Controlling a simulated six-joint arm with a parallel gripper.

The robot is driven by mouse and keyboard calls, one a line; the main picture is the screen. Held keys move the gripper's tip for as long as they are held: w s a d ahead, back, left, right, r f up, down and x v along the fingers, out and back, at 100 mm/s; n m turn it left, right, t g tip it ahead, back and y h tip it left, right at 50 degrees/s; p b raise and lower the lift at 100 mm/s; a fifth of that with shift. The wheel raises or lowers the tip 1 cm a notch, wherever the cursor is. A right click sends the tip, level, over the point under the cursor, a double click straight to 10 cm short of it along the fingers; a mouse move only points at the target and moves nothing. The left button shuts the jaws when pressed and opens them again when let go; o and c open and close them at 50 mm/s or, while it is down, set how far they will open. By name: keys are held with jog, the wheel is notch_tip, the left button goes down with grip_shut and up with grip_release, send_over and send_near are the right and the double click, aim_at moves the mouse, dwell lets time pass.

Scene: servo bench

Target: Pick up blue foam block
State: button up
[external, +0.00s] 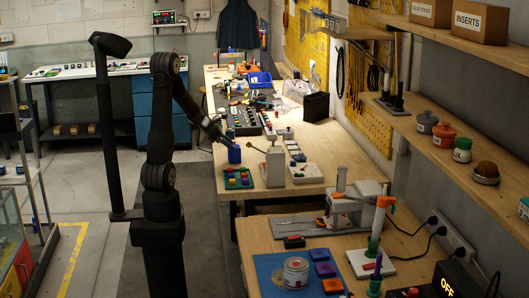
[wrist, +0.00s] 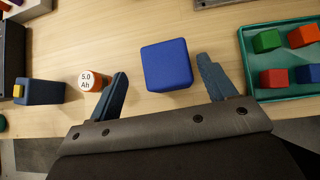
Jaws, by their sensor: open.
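The blue foam block (wrist: 166,65) stands on the wooden bench in the wrist view, just beyond and between my fingertips. In the external view a blue shape that looks like this block (external: 234,156) is just below my gripper (external: 226,141). In the wrist view my gripper (wrist: 162,68) is open, with one finger to the left of the block and one to the right. Bare wood shows between the block and each finger. The jaws hold nothing.
A green tray (wrist: 262,97) with red, green and blue blocks is close to the right finger. An orange and white "5.0 Ah" cylinder (wrist: 92,79) is close to the left finger, with a dark blue block-like item (wrist: 38,92) further left. Bare wood lies beyond the block.

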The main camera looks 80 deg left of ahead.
aim_at(237, 151)
jog(key=x, duration=0.4)
jog(key=shift+w+d+f, duration=0.15)
jog(key=shift+d+f, duration=0.05)
jog(key=shift+d, duration=0.2)
jog(key=shift+w+f, duration=0.3)
jog(key=c, duration=1.1)
jog(key=shift+o, duration=0.2)
jog(key=shift+r, duration=0.1)
